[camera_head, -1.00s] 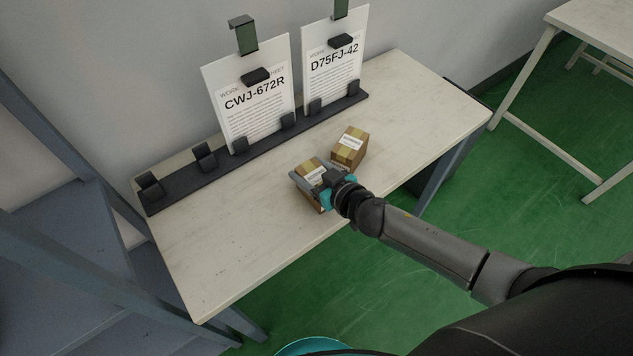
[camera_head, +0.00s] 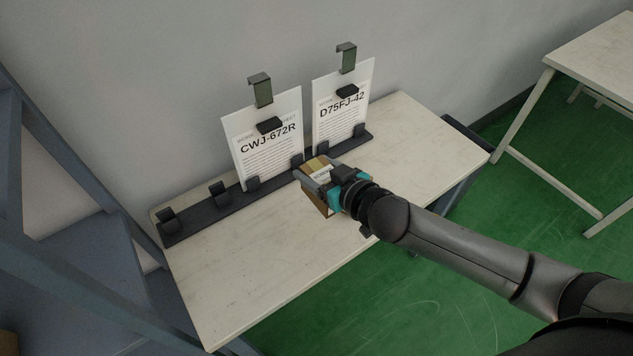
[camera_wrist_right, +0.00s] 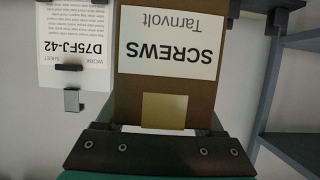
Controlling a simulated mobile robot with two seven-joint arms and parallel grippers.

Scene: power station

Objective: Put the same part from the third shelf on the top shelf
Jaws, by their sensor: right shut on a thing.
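My right gripper (camera_head: 328,182) is shut on a small brown cardboard box (camera_head: 315,165) with a pale label and tape. The box is held over the white table, and the gripper hides part of it. In the right wrist view the box (camera_wrist_right: 166,95) shows between the fingers, its label reading "SCREWS Tarnvolt" upside down. The second box seen earlier on the table is not visible; the arm may hide it. A blue-grey shelf frame (camera_head: 70,170) stands at the left, and also shows in the right wrist view (camera_wrist_right: 290,90). My left gripper is not in view.
The white table (camera_head: 230,285) has clear room at its front left. Work sheets CWJ-672R (camera_head: 265,150) and D75FJ-42 (camera_head: 342,115) stand in a dark holder rail (camera_head: 200,228) along the wall. Another pale table (camera_head: 595,80) stands at the right on green floor.

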